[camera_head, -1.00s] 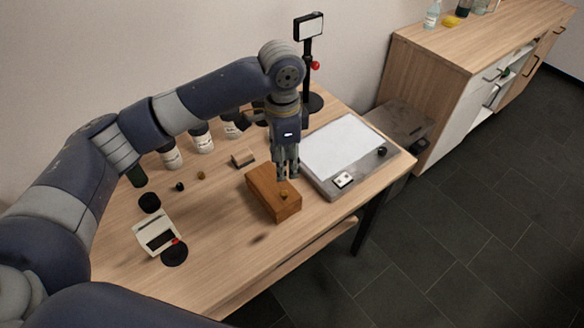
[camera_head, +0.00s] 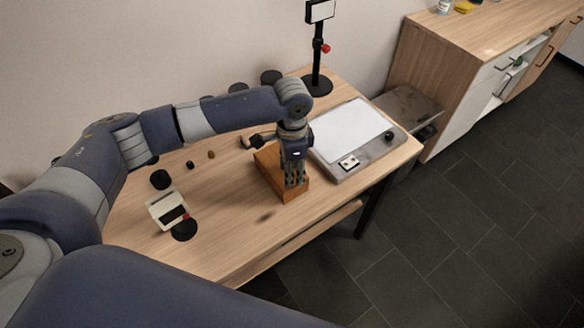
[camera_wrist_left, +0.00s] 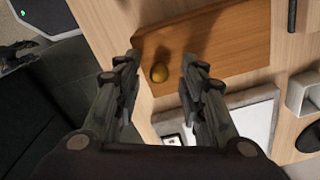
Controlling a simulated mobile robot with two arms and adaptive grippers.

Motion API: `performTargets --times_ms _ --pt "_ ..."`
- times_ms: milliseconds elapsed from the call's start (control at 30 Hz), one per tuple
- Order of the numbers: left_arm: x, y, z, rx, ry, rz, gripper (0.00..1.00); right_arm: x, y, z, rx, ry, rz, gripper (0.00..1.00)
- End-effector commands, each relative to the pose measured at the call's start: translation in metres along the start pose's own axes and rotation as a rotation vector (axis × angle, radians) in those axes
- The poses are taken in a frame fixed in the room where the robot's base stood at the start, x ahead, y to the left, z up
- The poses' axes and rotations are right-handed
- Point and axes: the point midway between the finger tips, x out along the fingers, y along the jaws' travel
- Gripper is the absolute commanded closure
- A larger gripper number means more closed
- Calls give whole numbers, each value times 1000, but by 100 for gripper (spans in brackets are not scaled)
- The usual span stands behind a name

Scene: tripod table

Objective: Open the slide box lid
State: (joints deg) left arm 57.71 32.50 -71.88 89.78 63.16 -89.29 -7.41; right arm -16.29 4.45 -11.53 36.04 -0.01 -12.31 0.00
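The slide box (camera_head: 268,166) is a brown wooden box on the table, largely covered by my left arm in the head view. In the left wrist view its flat wooden lid (camera_wrist_left: 225,45) shows with a small round brass-coloured knob (camera_wrist_left: 159,72) near one end. My left gripper (camera_head: 293,184) points down over the knob end of the box. In the left wrist view the left gripper (camera_wrist_left: 160,65) is open, with one finger on each side of the knob and a visible gap to both. My right gripper is not in view.
A grey device with a white top panel (camera_head: 352,130) stands close right of the box. A black stand (camera_head: 317,60) is behind it. A small white device (camera_head: 167,208) and black discs (camera_head: 184,229) lie at the left. The front table surface (camera_head: 235,245) is clear.

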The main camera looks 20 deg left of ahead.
Motion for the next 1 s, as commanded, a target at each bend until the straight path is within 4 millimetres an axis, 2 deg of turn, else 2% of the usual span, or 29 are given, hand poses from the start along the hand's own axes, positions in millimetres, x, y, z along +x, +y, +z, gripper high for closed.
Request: performTargets --times_ms 100,267,433,667,867,1000 --pt "0 0 0 0 0 0 65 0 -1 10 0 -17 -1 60" --pt "0 0 0 0 0 0 100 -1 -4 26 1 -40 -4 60" --pt "0 0 0 0 0 1 100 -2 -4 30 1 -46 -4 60" --pt "-7 -2 1 -4 11 33 100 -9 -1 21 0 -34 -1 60" --pt "-23 -8 4 -7 50 128 100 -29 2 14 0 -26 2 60" --pt "-38 -13 5 -2 51 124 100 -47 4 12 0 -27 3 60"
